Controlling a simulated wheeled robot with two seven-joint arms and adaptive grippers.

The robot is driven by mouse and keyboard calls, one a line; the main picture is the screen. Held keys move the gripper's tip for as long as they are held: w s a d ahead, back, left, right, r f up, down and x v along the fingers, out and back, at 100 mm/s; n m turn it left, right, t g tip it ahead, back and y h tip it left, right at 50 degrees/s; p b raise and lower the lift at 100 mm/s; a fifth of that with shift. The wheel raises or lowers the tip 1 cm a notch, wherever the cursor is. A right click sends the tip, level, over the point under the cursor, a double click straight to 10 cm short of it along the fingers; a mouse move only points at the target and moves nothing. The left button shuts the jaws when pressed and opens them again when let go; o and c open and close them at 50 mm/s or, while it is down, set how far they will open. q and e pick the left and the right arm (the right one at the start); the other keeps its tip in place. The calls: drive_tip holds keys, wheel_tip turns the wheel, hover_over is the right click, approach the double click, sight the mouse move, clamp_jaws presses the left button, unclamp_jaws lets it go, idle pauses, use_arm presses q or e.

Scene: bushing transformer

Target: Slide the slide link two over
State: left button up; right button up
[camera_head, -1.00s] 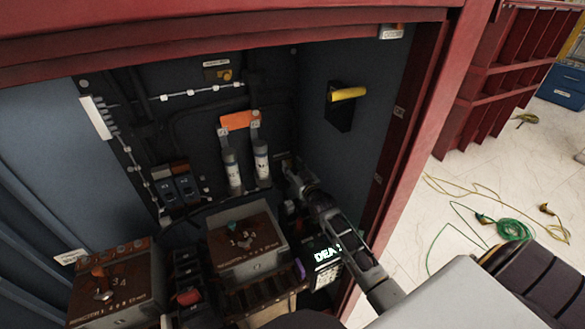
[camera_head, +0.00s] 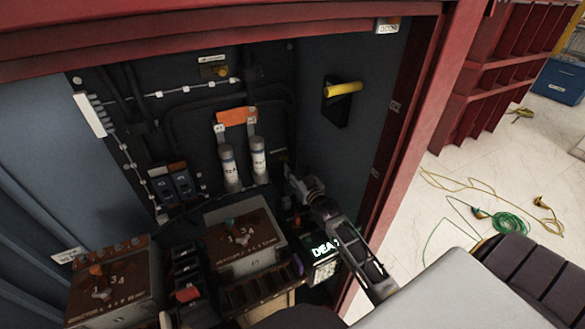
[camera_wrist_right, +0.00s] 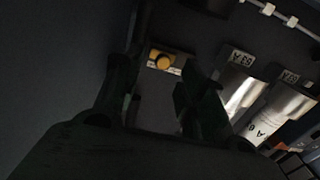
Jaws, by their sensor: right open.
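I cannot make out which part is slide link two; no such label is legible. Two white cylinders with metal caps (camera_head: 228,165) stand against the dark rear panel, joined at the top by an orange bar (camera_head: 236,116). My right gripper (camera_head: 301,186) is open inside the cabinet, right of the cylinders and above a lit display (camera_head: 325,250). In the right wrist view its dark fingers (camera_wrist_right: 161,78) are apart with nothing visibly held. A yellow knob (camera_wrist_right: 163,62) on a small plate shows between them, beyond the tips. My left gripper is out of view.
Numbered boxes with small levers (camera_head: 240,238) (camera_head: 112,290) stand along the cabinet's bottom. A yellow handle (camera_head: 343,89) juts from the right wall. The red frame (camera_head: 395,130) is close to my right arm. Cables (camera_head: 500,222) lie on the floor outside.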

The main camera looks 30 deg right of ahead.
drive_tip(key=s, duration=0.7)
drive_tip(key=shift+a, duration=0.15)
idle(0.9)
